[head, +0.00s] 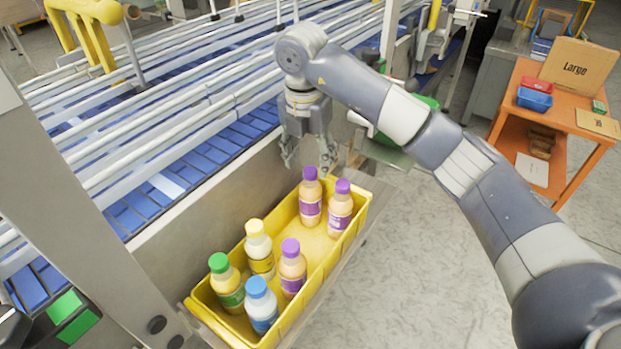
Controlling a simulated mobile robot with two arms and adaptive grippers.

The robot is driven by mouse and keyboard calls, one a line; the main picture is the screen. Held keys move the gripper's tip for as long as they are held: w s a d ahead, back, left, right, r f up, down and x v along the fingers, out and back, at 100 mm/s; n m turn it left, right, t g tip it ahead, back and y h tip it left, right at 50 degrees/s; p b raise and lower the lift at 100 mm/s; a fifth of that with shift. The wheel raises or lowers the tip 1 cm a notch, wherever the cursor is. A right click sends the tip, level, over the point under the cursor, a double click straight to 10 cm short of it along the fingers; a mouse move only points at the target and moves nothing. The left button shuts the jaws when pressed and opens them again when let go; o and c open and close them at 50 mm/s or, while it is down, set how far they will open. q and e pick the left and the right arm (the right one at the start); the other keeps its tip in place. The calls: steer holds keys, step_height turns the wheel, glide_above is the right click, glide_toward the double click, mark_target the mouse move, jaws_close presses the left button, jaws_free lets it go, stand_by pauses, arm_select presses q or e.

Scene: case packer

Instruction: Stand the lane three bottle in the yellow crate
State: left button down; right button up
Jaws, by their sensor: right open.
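The yellow crate (322,275) sits in front of the conveyor and holds several bottles, all upright. Two purple-capped bottles, one (310,198) and another (340,209), stand at its far end. A third purple-capped bottle (292,268), a yellow-capped bottle (259,249), a green-capped bottle (227,283) and a blue-capped bottle (261,305) stand toward the near end. My right gripper (310,166) is open and empty, pointing down above the crate's far end, close to the purple caps. I cannot tell which bottle is from lane three. My left gripper is not in view.
The conveyor (150,165) has blue rollers and long metal lane rails, with no bottle seen in the lanes. An orange table (555,110) with a blue bin (534,99) and cardboard stands at the right. Grey floor right of the crate is clear.

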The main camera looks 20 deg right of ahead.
steer(key=shift+s+r, duration=0.15)
steer(key=shift+r, duration=1.55)
